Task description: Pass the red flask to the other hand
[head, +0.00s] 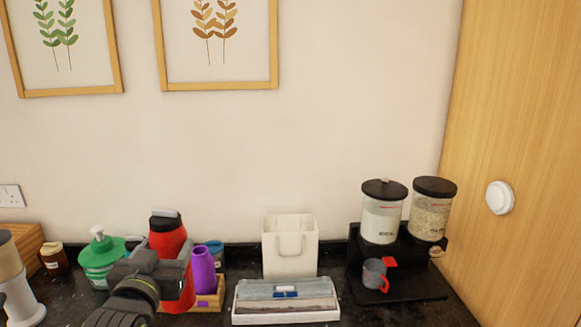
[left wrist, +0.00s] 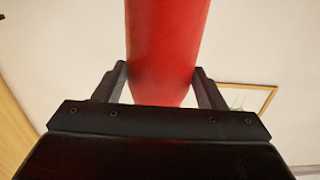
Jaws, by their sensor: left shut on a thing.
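The red flask (head: 167,240) has a grey and black top and stands upright in the head view, at the left of the counter. My left gripper (head: 163,268) is in front of it and hides part of its body. In the left wrist view the red flask (left wrist: 167,50) rises between the two fingers of my left gripper (left wrist: 165,85), which are shut on it. I cannot tell whether its base touches the counter. My right gripper is in neither view.
A green pump bottle (head: 98,258) is left of the flask.

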